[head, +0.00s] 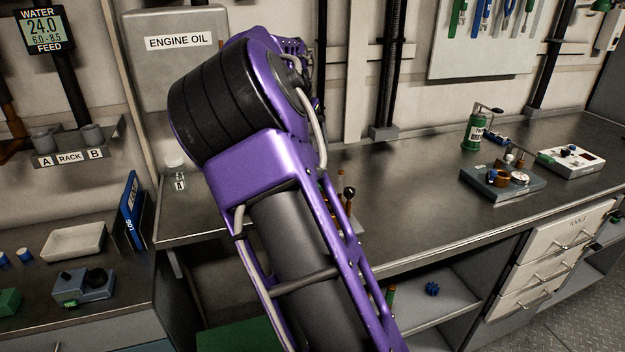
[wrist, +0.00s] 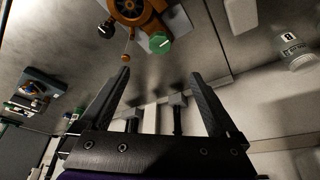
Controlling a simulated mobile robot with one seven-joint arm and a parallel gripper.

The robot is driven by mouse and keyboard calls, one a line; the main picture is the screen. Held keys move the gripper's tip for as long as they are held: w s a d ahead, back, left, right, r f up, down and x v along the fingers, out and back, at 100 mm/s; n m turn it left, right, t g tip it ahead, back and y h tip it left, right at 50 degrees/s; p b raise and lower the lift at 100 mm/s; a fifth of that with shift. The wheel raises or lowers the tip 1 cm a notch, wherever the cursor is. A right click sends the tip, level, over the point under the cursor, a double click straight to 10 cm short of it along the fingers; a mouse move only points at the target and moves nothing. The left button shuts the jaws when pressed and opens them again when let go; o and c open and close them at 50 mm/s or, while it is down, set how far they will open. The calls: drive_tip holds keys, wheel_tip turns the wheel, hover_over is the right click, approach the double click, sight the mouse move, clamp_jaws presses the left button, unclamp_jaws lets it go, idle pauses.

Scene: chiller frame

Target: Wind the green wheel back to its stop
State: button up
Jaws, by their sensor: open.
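The green wheel (wrist: 159,43) shows in the wrist view as a small round green knob with a pale mark on its face. It sits beside an orange-brown round part (wrist: 135,10) of a fitting at the top edge. My gripper (wrist: 160,76) is open, with nothing between its fingers. The wheel lies beyond the fingertips, roughly between them across the picture, and apart from them. In the head view my purple arm hides the wheel and my gripper. Only a dark-knobbed lever (head: 349,192) and a bit of the fitting show beside the arm.
A black knob (wrist: 106,29) and a small orange tip (wrist: 126,58) are near the left finger. A labelled bottle (wrist: 297,50) stands at the right. The steel bench (head: 420,185) is clear between the arm and a grey device (head: 500,184). The engine oil tank (head: 178,75) is behind.

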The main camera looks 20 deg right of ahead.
drive_tip(key=x, duration=1.6)
drive_tip(key=shift+s+f, duration=0.1)
drive_tip(key=c, duration=1.4)
drive_tip(key=shift+o, duration=0.2)
drive_tip(key=shift+n, duration=0.3)
